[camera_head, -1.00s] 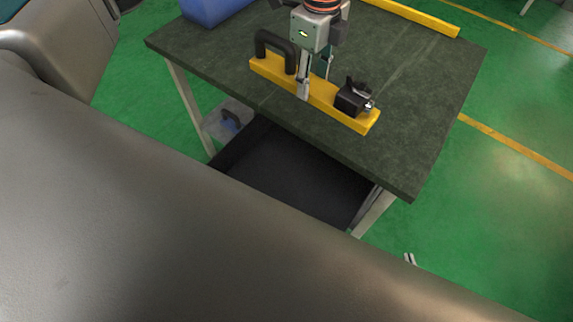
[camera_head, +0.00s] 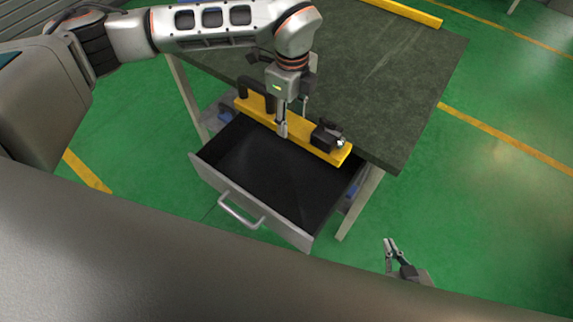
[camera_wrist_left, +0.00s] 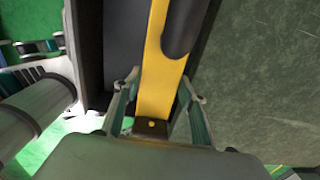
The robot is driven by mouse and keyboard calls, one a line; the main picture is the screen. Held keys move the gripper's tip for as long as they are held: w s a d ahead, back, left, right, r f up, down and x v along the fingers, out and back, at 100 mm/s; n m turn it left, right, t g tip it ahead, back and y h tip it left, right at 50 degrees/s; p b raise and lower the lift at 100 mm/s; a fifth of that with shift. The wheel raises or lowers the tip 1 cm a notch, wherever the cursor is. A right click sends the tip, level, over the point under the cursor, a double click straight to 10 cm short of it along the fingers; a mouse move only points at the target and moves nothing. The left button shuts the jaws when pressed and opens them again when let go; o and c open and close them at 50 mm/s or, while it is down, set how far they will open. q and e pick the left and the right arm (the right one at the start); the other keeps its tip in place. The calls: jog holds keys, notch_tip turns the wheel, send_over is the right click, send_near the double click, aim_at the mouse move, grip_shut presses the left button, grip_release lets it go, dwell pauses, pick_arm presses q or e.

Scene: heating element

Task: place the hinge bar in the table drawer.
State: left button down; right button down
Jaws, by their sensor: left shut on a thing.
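The hinge bar is a long yellow bar (camera_head: 310,142) with a black handle at one end and a black clamp-like part at the other. My left gripper (camera_head: 283,130) is shut on the middle of the bar. The bar also shows between the fingers in the left wrist view (camera_wrist_left: 157,80). It is held along the table's front edge, over the back of the open drawer (camera_head: 262,165). The drawer is dark inside and looks empty, with a grey front and handle. My right gripper (camera_head: 391,246) is low at the lower right, apart from the table, its two fingers slightly apart.
The dark green tabletop (camera_head: 400,90) is mostly clear. Another yellow bar (camera_head: 405,12) lies at its far edge. A table leg (camera_head: 360,205) stands right of the drawer. Green floor surrounds the table.

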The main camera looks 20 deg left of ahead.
pick_arm(q)
notch_tip(320, 180, down, 19)
jog(key=shift+w+r+b, duration=0.1)
jog(key=shift+r+b, duration=0.1)
jog(key=shift+b, duration=0.55)
jog(key=shift+f, duration=0.15)
jog(key=c, duration=1.2)
grip_release()
notch_tip(320, 180, up, 12)
jog(key=p, duration=0.1)
